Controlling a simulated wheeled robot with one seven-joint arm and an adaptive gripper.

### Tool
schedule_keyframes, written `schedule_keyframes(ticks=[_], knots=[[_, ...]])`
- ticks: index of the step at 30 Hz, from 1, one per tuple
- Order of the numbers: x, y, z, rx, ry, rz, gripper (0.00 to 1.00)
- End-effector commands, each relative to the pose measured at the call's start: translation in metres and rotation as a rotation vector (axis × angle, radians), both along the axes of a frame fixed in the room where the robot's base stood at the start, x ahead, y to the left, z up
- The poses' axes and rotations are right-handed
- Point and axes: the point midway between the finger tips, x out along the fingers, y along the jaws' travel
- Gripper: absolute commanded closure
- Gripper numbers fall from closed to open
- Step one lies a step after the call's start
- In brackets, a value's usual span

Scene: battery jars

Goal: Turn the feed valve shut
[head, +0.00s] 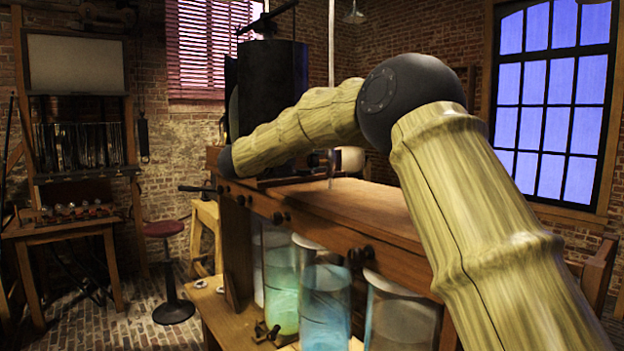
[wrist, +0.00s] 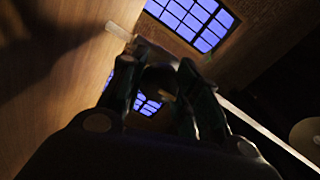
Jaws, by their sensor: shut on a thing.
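In the wrist view my gripper (wrist: 157,68) has its two dark fingers on either side of a dark rounded piece (wrist: 158,82). It is shut on this piece, but the picture is too dark to tell whether it is the feed valve's handle. In the head view my arm reaches left over the wooden bench, and its far end is at the bench's left end. My fingers cannot be made out there, and I cannot pick out the feed valve for certain.
Glass jars of green (head: 282,285) and blue (head: 325,300) liquid stand under the wooden bench (head: 350,205), beside a clear jar (head: 400,318). A large dark cylinder (head: 272,85) stands behind my arm. A red-topped stool (head: 165,229) is at left, with open brick floor near it.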

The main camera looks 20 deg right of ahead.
Motion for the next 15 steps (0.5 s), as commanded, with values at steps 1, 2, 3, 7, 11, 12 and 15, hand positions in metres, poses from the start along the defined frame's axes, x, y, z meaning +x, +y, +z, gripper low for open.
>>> schedule_keyframes(ticks=[1, 2, 3, 7, 11, 12, 15], knots=[[-0.0003, -0.0020, -0.0091, 0.014, -0.032, -0.003, 0.92], [-0.0003, -0.0021, -0.0092, 0.022, -0.055, -0.003, 0.92], [-0.0005, -0.0022, -0.0093, 0.032, -0.082, -0.003, 0.92], [-0.0005, -0.0022, -0.0085, 0.066, -0.172, -0.003, 0.93], [-0.0005, -0.0023, -0.0079, 0.094, -0.252, -0.003, 0.92], [-0.0004, -0.0021, -0.0077, 0.102, -0.275, -0.003, 0.92], [-0.0004, -0.0017, -0.0072, 0.120, -0.323, -0.003, 0.92]])
